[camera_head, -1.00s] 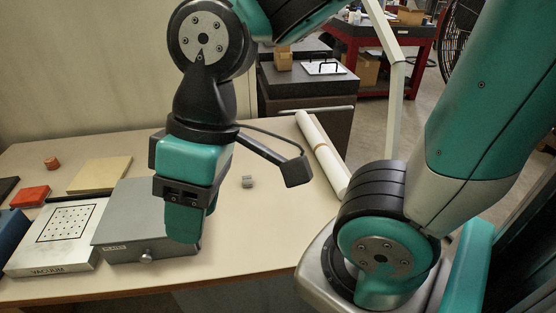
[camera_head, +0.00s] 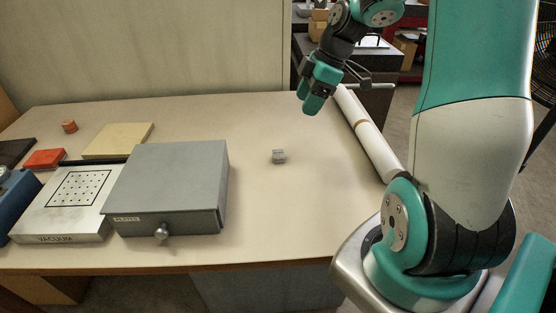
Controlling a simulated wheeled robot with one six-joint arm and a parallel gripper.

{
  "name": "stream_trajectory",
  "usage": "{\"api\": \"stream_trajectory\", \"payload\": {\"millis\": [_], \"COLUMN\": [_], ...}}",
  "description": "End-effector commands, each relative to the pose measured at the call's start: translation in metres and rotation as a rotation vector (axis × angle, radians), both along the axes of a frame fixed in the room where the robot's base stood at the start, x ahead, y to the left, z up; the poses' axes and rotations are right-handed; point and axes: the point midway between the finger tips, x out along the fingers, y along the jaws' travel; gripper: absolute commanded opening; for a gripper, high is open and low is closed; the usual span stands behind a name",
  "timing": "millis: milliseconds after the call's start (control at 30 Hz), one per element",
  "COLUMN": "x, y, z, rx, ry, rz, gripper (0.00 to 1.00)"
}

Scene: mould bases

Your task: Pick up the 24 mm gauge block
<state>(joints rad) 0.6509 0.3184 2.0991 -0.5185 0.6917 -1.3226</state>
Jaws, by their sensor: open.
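A small grey metal block (camera_head: 279,156) sits alone on the beige table, right of the middle, and looks like the gauge block; no size marking is readable. My gripper (camera_head: 310,107) is up and to the right of the block in the picture, near the far right part of the table. It is open, clear of the block, and nothing shows between its teal fingers. The gap between the fingers is hard to see from this side.
A grey drawer box (camera_head: 178,180) and a white perforated vacuum plate (camera_head: 60,231) stand at the left front. A cream slab (camera_head: 117,140), a red block (camera_head: 45,158) and an orange-brown cylinder (camera_head: 69,127) lie behind. A white roll (camera_head: 366,135) lies along the right edge. Table around the block is clear.

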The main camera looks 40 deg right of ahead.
Motion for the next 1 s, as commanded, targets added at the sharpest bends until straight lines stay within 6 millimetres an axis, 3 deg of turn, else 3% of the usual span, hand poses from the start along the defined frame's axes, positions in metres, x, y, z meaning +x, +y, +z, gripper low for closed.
{"api": "stream_trajectory", "payload": {"millis": [400, 733, 1000], "x": [0.017, 0.024, 0.034], "y": [0.032, 0.041, 0.052], "z": [-0.082, -0.108, -0.142], "rx": [0.003, 0.002, 0.001], "ry": [0.006, 0.005, 0.003], "rz": [0.005, 0.003, 0.003], "gripper": [0.62, 0.62, 0.62]}}
